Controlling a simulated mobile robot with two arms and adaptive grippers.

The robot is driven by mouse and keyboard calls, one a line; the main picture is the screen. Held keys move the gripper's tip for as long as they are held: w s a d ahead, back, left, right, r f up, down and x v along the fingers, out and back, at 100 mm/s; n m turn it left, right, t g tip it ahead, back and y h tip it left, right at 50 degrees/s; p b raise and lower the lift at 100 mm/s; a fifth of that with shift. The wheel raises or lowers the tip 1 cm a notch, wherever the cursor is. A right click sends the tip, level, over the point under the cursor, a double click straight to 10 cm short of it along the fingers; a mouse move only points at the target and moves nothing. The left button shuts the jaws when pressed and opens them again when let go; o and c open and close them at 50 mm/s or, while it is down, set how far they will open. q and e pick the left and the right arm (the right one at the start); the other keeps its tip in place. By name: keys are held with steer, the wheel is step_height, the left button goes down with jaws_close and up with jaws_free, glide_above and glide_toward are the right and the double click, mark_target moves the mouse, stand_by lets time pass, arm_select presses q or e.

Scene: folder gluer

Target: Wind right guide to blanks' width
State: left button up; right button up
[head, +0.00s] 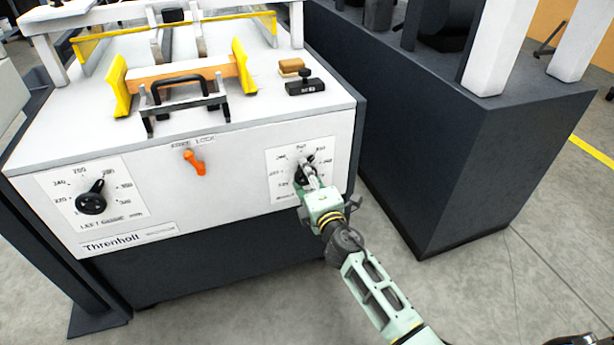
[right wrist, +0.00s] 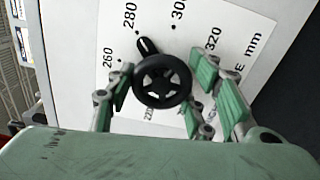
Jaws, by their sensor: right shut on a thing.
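The right dial's black handwheel (right wrist: 162,82) is on a white scale plate (head: 283,157) on the machine's front panel. In the right wrist view its pointer is close to the 280 mark. My right gripper (head: 309,178) is shut on the handwheel, with green fingers (right wrist: 165,92) on both sides of it. On the machine top, the yellow right guide (head: 243,68) and yellow left guide (head: 119,88) stand either side of the orange-brown blanks (head: 180,74). The blanks reach close to both guides; I cannot tell whether they touch. My left gripper is not in view.
The left dial (head: 91,202) and an orange lock lever (head: 195,162) are on the same panel. A black handle (head: 180,88) stands before the blanks. A brown block (head: 291,66) and a black device (head: 305,85) lie at the top right. A dark cabinet (head: 470,140) stands right.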

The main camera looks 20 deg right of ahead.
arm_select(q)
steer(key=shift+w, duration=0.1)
arm_select(e)
steer(key=shift+r, duration=0.2)
steer(key=o, duration=0.8)
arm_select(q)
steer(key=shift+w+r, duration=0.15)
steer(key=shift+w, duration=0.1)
arm_select(e)
steer(key=o, duration=0.3)
steer(key=shift+f, duration=0.1)
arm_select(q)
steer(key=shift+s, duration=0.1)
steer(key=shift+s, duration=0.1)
arm_select(e)
steer(key=s, duration=1.2)
steer(key=shift+d, duration=0.2)
